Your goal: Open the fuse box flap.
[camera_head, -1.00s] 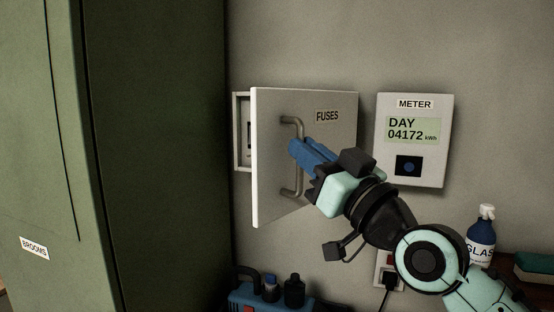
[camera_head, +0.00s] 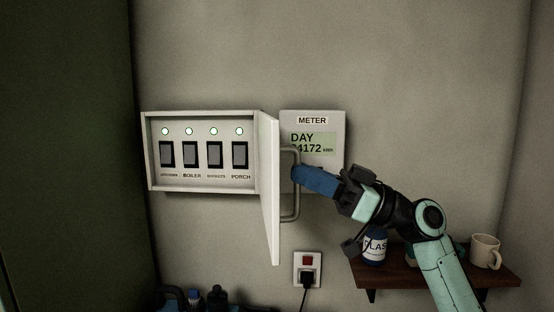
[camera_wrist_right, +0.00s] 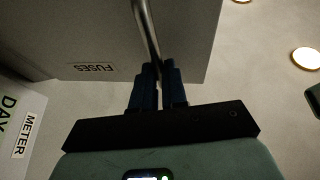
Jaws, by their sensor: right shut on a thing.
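The fuse box (camera_head: 150,150) is on the wall, its front uncovered. Several dark switches with lit green lamps show inside it. Its white flap (camera_head: 268,190) stands swung out on the box's right side, seen nearly edge-on. My right gripper (camera_head: 298,174) is shut on the flap's grey bar handle (camera_head: 296,208). In the right wrist view the blue fingers (camera_wrist_right: 159,88) close around the handle (camera_wrist_right: 146,30), and the flap (camera_wrist_right: 95,40) shows its FUSES label upside down. My left gripper is not in view.
The meter (camera_head: 326,125) is on the wall behind the flap and handle. A socket with a plug (camera_head: 307,268) is below. A shelf (camera_head: 490,277) holds a blue bottle (camera_head: 375,250) and a mug (camera_head: 485,251). A dark green cabinet (camera_head: 70,150) stands at the left.

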